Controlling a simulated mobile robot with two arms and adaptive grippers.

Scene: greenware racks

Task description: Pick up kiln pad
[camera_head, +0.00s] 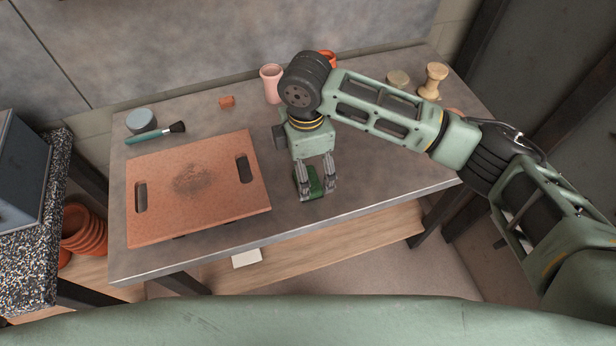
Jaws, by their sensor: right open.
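A small dark green pad (315,182), which looks like the kiln pad, lies on the grey table between the fingertips of my right gripper (316,188). That gripper points down over the table with its fingers open, one on each side of the pad. The gripper body hides part of the pad, and I cannot tell whether the fingers touch it. My left gripper is not in view.
A terracotta board (218,205) with two slots lies left on the table (300,217). Behind it are a grey round lump (141,120), a brush (150,134) and a small clay block (227,101). A pink cup (271,84) and wooden spool (433,80) stand at the back.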

